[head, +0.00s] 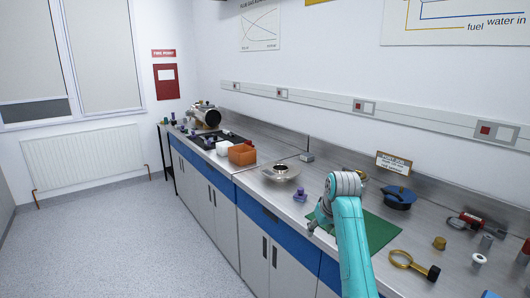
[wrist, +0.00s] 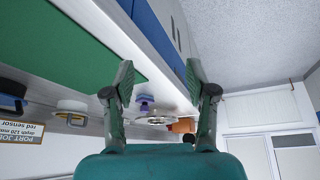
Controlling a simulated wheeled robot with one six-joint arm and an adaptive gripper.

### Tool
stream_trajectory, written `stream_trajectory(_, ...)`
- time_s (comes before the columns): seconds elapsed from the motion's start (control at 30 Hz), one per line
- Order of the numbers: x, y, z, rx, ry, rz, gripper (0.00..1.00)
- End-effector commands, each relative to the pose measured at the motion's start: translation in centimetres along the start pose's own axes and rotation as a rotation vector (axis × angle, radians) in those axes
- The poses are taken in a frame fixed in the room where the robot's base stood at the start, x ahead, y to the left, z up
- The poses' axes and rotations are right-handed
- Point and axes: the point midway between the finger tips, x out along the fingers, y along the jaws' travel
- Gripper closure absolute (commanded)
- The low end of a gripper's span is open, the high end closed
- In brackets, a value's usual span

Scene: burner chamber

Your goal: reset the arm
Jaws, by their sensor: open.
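My arm is bent over the green mat (head: 378,232) on the metal bench in the head view. My gripper (head: 314,226) is at the mat's left edge, small and partly hidden by my wrist. In the wrist view, which is upside down, my gripper (wrist: 159,75) has its two fingers wide apart with nothing between the tips. The green mat (wrist: 45,45) also shows there at the upper left. A small purple-topped piece (head: 300,195) stands on the bench just left of my gripper.
The floor (head: 110,235) is clear.

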Motion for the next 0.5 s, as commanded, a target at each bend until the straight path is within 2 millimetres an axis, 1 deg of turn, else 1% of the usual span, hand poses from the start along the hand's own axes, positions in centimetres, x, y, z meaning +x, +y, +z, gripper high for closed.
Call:
stream_trajectory(0.03,1.0,-0.1,0.8,0.003,0.004,0.001,0.44)
stream_trajectory(0.17,3.4,-0.2,2.6,0.01,0.026,0.007,0.44)
stream_trajectory(0.27,5.8,-0.4,4.6,0.018,0.047,0.013,0.44)
stream_trajectory(0.4,9.7,-0.9,8.8,0.032,0.089,0.025,0.44)
stream_trajectory(0.47,11.3,-1.1,10.7,0.038,0.11,0.03,0.44)
stream_trajectory(0.5,12.2,-1.3,12.0,0.042,0.123,0.034,0.44)
